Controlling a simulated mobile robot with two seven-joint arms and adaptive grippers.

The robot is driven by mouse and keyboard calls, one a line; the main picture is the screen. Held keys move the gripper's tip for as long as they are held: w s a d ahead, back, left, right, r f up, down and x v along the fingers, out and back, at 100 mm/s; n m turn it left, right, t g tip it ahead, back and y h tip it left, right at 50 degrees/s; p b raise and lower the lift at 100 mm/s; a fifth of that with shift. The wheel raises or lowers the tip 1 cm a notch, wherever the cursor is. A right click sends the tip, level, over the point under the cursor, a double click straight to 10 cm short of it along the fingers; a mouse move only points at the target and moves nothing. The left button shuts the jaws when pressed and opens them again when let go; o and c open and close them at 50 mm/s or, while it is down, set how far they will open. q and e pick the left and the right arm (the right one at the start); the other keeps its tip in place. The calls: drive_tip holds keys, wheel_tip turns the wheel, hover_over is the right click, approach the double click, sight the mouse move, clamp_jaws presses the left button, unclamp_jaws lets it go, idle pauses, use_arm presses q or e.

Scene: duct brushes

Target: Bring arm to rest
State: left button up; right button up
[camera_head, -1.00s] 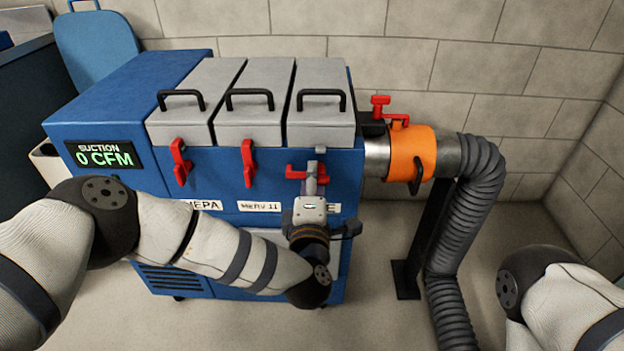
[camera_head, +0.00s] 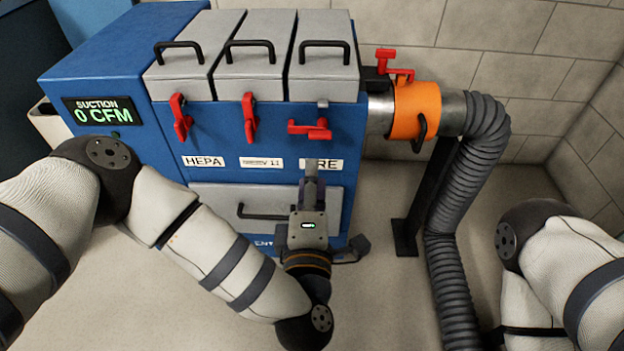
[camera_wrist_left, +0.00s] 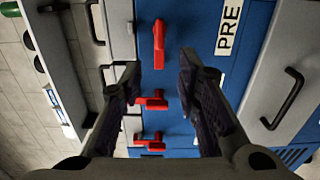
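My left arm (camera_head: 225,265) reaches in from the left. Its gripper (camera_head: 312,178) is in front of the blue filter unit (camera_head: 150,98), just below the red PRE latch (camera_head: 310,129). In the left wrist view the two dark fingers (camera_wrist_left: 160,72) are apart, with nothing held between them. The PRE latch (camera_wrist_left: 159,45) shows beyond the fingertips, apart from them. In the head view this latch lies sideways, while the other two red latches (camera_head: 181,118) (camera_head: 250,118) hang upright. My right arm (camera_head: 565,265) shows at the right edge; its gripper is out of view.
Three grey lids (camera_head: 255,75) with black handles top the unit. A grey drawer (camera_head: 225,198) with a black handle is behind my left gripper. An orange collar (camera_head: 412,110) with a red clamp joins a grey hose (camera_head: 450,235). A black stand (camera_head: 430,195) is beside the hose.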

use_arm(q)
drive_tip(key=s+a+f+m+g+h+p, duration=0.2)
drive_tip(key=s+f+m+g+p, duration=0.3)
drive_tip(key=s, duration=0.5)
drive_tip(key=s+a+f+m+g+h+p, duration=0.2)
drive_tip(key=s+f+m+g, duration=0.5)
drive_tip(key=s, duration=0.3)
drive_tip(key=s+a+r+m+g+y+p, duration=0.2)
drive_tip(key=s+a+m+g, duration=0.1)
drive_tip(key=s+a, duration=0.5)
drive_tip(key=s+a+r+m+g+y+p, duration=0.2)
drive_tip(key=s+a+g, duration=0.3)
drive_tip(key=s, duration=1)
drive_tip(key=a, duration=0.3)
drive_tip(key=shift+a+m+g, duration=0.3)
drive_tip(key=shift+a+m, duration=0.1)
use_arm(e)
drive_tip(key=w+r+t, duration=0.3)
drive_tip(key=w+r, duration=0.6)
drive_tip(key=r, duration=0.2)
drive_tip(key=shift+w+r+t, duration=0.3)
drive_tip(key=shift+r, duration=0.05)
use_arm(q)
drive_tip(key=shift+w, duration=0.1)
